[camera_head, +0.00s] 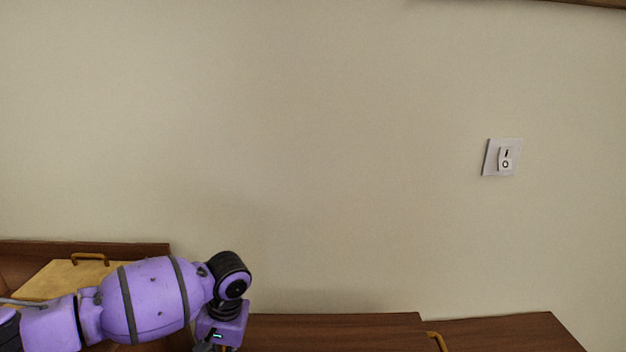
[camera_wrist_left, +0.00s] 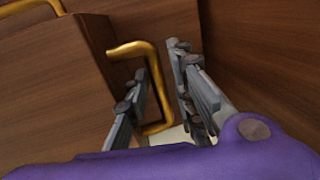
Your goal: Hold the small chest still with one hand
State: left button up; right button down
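In the left wrist view, a brown wooden body (camera_wrist_left: 45,85), which looks like the small chest, fills the left side. A bent gold handle (camera_wrist_left: 158,85) stands out from the wood. My left gripper (camera_wrist_left: 164,62) has its two grey fingers apart, with the handle's bar between them. The bar is close to the left finger, and a gap shows to the right finger; contact is not clear. In the head view my left gripper is at the bottom edge, its fingers mostly cut off. A brown wooden top (camera_head: 330,330) lies right of it. My right gripper is out of view.
Another gold handle (camera_wrist_left: 30,6) shows at the upper left of the wrist view. A brown panel (camera_wrist_left: 265,50) rises close on the right. In the head view, a wooden box with a yellowish panel (camera_head: 60,280) is behind my arm.

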pick_arm(q)
jog(key=shift+o, duration=0.4)
jog(key=shift+w+r, duration=0.15)
jog(key=shift+r, duration=0.05)
jog(key=shift+d, duration=0.1)
jog(key=shift+w+d+r, duration=0.1)
jog(key=shift+r, duration=0.15)
